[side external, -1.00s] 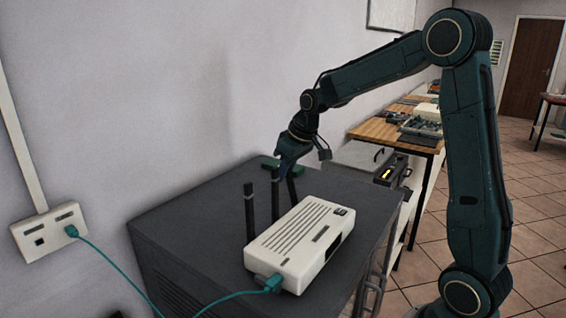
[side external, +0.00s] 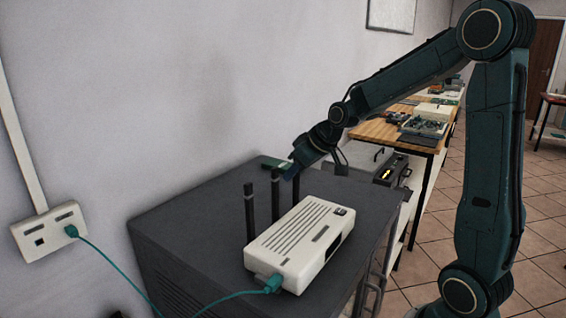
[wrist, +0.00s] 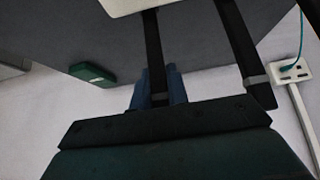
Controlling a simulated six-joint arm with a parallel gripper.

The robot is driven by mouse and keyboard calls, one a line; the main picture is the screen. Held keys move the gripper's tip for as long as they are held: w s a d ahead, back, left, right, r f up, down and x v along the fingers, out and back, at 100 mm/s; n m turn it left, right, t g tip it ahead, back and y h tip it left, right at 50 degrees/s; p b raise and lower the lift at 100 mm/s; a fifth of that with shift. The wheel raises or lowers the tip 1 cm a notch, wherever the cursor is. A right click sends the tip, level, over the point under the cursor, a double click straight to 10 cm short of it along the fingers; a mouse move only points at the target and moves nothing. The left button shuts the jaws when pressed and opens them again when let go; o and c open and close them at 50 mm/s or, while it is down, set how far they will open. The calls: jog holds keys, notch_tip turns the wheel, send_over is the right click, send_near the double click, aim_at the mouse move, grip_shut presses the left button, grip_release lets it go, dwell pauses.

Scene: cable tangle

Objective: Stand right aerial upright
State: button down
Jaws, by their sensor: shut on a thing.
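The white router (side external: 300,240) lies flat on the dark cabinet top, with three black aerials along its wall side. The left aerial (side external: 250,212) and the middle aerial (side external: 275,196) stand upright. The right aerial (side external: 296,189) looks close to upright, its upper part hidden by my gripper (side external: 292,173). In the wrist view, my gripper's blue fingers (wrist: 160,88) are shut on the right aerial (wrist: 153,48), one on each side. Another aerial (wrist: 240,48) stands apart from the fingers there, and the router's edge (wrist: 130,5) shows at the top.
A green box (side external: 270,162) lies on the cabinet top (side external: 190,215) near the wall; it also shows in the wrist view (wrist: 93,73). A teal cable (side external: 225,298) runs from the router to the wall socket (side external: 48,232). The cabinet top behind the router is mostly clear.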

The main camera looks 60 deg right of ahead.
dwell(0.3)
jog(key=c, duration=1.4)
grip_release()
jog(key=shift+o, duration=0.2)
jog(key=shift+s+r, duration=0.15)
jog(key=v, duration=1.3)
jog(key=shift+s+r, duration=0.15)
jog(key=shift+s, duration=0.1)
jog(key=s+a+f+g, duration=0.1)
jog(key=s+a+f, duration=0.2)
jog(key=s+a, duration=0.3)
jog(key=s+a+f, duration=0.2)
jog(key=s+a, duration=0.5)
jog(key=s, duration=0.3)
jog(key=shift+a+f+g, duration=0.25)
jog(key=shift+f+g, duration=0.15)
